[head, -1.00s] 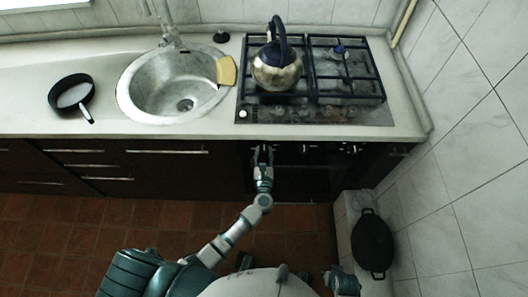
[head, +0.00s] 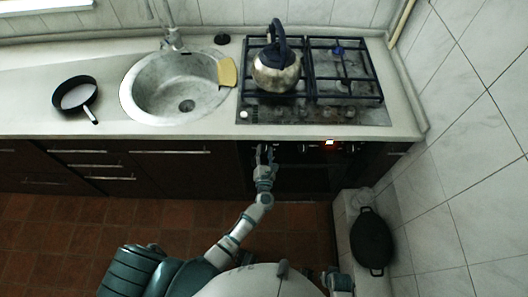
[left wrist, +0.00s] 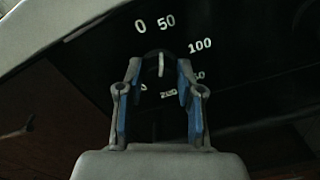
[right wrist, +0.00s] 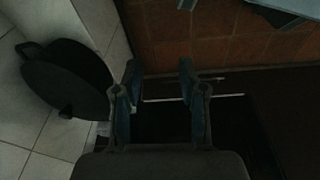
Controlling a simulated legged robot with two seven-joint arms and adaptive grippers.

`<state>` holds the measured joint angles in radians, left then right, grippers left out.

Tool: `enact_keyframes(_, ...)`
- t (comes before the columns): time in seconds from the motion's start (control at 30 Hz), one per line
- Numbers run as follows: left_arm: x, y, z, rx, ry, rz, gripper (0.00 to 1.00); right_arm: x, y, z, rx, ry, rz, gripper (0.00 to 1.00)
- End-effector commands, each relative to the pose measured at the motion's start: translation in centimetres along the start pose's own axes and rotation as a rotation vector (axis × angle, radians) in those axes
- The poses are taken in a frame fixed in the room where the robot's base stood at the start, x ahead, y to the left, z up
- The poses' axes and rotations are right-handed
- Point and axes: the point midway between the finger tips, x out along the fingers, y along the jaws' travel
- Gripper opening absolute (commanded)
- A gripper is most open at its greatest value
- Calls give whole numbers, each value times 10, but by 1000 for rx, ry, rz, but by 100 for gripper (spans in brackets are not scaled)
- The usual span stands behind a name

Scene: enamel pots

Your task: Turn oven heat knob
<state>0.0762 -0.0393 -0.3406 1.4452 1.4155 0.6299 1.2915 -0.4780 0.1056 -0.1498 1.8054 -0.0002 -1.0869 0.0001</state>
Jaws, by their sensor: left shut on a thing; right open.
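The oven heat knob (left wrist: 161,64) is a dark dial in the left wrist view, ringed by white numbers on the black oven panel (left wrist: 225,75). Its white mark points up, roughly toward 50. My left gripper (head: 265,154) is at the oven front below the hob. In the left wrist view its blue-padded fingers (left wrist: 158,80) are closed on the knob, one on each side, and partly hide the lower numbers. My right gripper (right wrist: 157,82) is open and empty in the right wrist view, away from the knob.
A kettle (head: 276,70) stands on the gas hob (head: 345,72) above the oven. The sink (head: 150,85) and a frying pan (head: 75,97) are to the left. A black lidded pot (head: 371,240) sits on a ledge at the right, near my right arm. The counter edge overhangs the panel.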

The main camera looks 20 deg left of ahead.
Motion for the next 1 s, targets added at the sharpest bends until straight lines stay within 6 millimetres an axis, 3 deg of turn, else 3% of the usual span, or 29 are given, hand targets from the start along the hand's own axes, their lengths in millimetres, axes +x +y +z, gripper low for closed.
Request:
enact_keyframes(0.03, 3, 1, 10, 39, -11, 1, 1, 3, 0, 2, -1, -3, 0, 41)
enact_keyframes(0.5, 3, 0, 9, 487, -10, 5, 1, 45, -2, 36, -6, -22, -1, 41)
enact_keyframes(1.0, 3, -2, 7, 878, -10, 5, 1, 72, -3, 71, -13, -39, -3, 41)
